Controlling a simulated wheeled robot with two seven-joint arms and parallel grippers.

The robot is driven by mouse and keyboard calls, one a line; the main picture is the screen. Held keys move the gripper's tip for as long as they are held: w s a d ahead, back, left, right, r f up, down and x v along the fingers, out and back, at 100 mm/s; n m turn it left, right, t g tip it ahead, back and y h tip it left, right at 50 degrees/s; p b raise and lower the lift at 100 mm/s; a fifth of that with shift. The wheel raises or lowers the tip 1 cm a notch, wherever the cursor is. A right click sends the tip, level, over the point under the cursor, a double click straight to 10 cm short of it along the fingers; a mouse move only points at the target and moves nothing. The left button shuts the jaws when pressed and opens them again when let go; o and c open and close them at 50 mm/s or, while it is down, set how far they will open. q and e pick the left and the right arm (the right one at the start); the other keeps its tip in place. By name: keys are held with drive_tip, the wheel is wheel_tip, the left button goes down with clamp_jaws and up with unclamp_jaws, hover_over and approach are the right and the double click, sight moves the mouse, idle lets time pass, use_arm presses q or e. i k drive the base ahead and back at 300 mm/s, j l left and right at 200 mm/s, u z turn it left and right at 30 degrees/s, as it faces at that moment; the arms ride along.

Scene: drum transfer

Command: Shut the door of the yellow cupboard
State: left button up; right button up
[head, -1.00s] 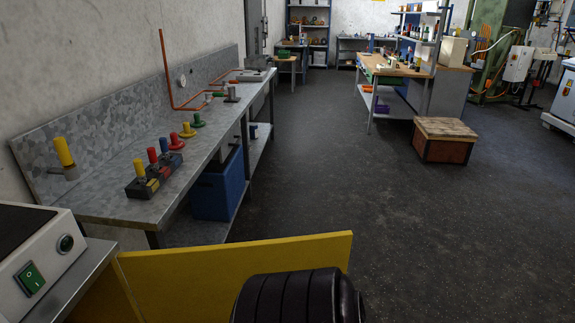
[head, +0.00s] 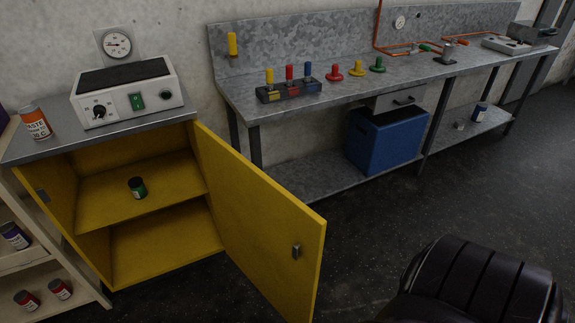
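The yellow cupboard (head: 165,251) stands at the left in the head view, with a grey top. Its door (head: 258,215) is hinged on the cupboard's right side and stands wide open, swung out toward the front right. A small metal handle (head: 296,251) sits near the door's free edge. Inside, a small green can (head: 137,187) stands on the middle shelf; the lower compartment looks empty. Neither of my grippers shows in the head view.
A control box (head: 128,93) and an orange-labelled can (head: 36,122) stand on the cupboard top. A shelf rack with cans is at far left. A metal workbench (head: 300,100) with a blue bin (head: 384,140) runs behind the door. A dark rounded form fills the lower right. Dark floor between is clear.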

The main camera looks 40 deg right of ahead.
sight(260, 222)
drive_tip(key=l+u, duration=0.1)
drive_tip(key=l, duration=0.45)
drive_tip(key=k+l+u, duration=0.1)
drive_tip(key=l, duration=0.4)
drive_tip(key=k+l+u, duration=0.1)
drive_tip(key=l, duration=0.4)
drive_tip(key=k+l+u, duration=0.1)
drive_tip(key=l, duration=0.4)
